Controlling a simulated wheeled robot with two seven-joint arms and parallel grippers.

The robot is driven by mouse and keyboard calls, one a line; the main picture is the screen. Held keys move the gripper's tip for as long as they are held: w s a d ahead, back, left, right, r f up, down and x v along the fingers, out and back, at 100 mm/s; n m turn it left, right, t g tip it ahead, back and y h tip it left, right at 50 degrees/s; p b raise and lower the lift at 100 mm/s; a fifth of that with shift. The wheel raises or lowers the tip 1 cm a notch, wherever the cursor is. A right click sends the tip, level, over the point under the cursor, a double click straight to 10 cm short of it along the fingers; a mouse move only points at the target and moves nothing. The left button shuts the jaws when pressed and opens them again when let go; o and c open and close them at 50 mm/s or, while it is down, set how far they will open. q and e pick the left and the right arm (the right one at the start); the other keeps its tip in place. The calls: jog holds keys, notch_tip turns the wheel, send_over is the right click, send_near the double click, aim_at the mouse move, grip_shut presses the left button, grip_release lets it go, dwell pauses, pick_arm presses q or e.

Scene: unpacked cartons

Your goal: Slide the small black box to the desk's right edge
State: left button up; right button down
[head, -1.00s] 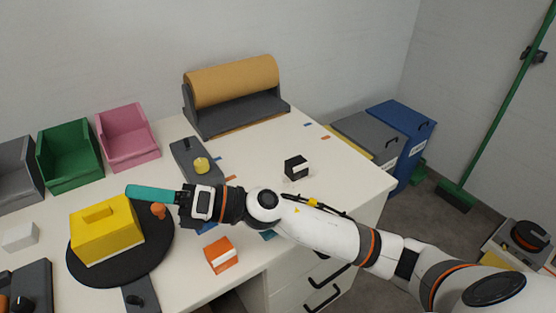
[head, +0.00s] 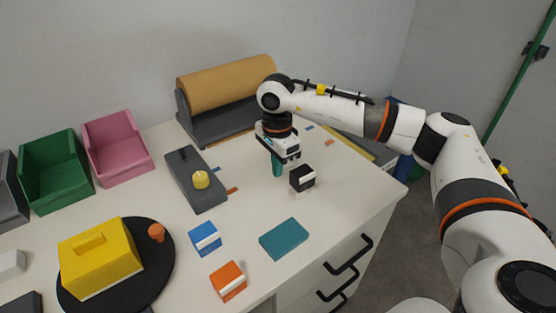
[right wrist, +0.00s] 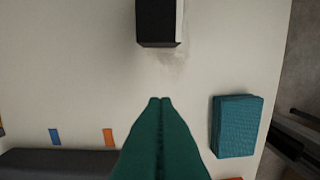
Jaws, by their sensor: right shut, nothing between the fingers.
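The small black box (head: 301,178), with a white strip on one side, stands on the desk (head: 345,205) a little in from its right edge. It also shows at the top of the right wrist view (right wrist: 156,22). My right gripper (head: 278,173) points down just left of the box. Its teal fingers are pressed together, with nothing between them. In the right wrist view the fingertips (right wrist: 160,101) are apart from the box, with a strip of bare desk between. My left gripper is not in view.
A teal box (head: 284,239), a blue-and-white box (head: 205,238) and an orange box (head: 228,281) stand towards the front. A paper roll (head: 228,82) on its holder is behind. The desk right of the black box is clear.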

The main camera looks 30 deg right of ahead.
aim_at(302, 178)
notch_tip(302, 178, down, 6)
jog(key=d, duration=0.3)
jog(key=shift+f+p, duration=0.15)
jog(key=shift+p, duration=0.25)
jog(key=shift+w+d, duration=0.1)
jog(key=shift+d, duration=0.35)
